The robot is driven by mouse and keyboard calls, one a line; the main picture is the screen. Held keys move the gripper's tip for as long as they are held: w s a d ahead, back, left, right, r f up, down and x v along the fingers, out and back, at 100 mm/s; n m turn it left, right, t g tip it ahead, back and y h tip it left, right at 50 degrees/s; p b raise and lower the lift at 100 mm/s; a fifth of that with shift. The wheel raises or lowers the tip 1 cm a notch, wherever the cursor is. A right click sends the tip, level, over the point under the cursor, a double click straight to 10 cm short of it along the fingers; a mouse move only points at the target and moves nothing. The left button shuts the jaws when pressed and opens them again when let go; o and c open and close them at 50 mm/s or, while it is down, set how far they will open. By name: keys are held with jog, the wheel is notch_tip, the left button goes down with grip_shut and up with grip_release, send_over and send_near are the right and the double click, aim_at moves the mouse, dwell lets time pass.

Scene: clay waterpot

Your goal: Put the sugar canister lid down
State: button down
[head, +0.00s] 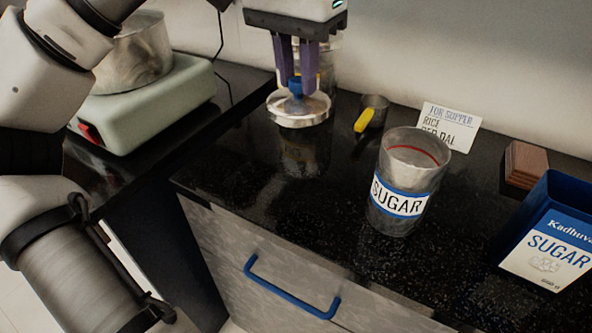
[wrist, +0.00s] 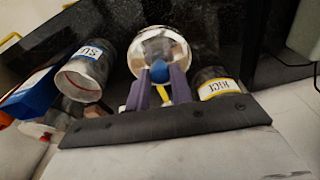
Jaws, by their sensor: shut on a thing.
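My gripper (head: 296,84) has two purple fingers, shut on the blue knob of the sugar canister lid (head: 298,110). The lid is a round, shiny metal disc, held level over the back left of the dark counter. I cannot tell whether its underside touches the counter. The wrist view shows the lid (wrist: 153,42) beyond the fingers (wrist: 159,88), with the blue knob between them. The sugar canister (head: 402,205) stands open and upright to the right, with a blue-and-white SUGAR label; the wrist view shows it too (wrist: 86,72).
A RICE jar (wrist: 218,84) stands close to the lid, partly hidden behind my gripper in the head view. A small metal scoop with a yellow handle (head: 364,120), a card (head: 449,128), brown blocks (head: 526,164) and a blue sugar box (head: 553,235) lie right. The front-left counter (head: 240,185) is clear.

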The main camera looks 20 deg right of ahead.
aim_at(292, 101)
notch_tip(292, 101, down, 15)
jog(key=b, duration=0.3)
jog(key=shift+r, duration=0.1)
jog(key=shift+f, duration=0.2)
jog(key=c, duration=1.2)
grip_release()
jog(key=shift+c, duration=0.2)
jog(key=shift+r, duration=0.1)
jog(key=r+p, duration=0.1)
jog(key=r, duration=0.3)
jog(key=r+p, duration=0.1)
jog(key=r, duration=0.3)
jog(key=s+a+r+p, duration=0.1)
jog(key=r, duration=0.3)
jog(key=shift+a+r, duration=0.1)
jog(key=shift+w, duration=0.1)
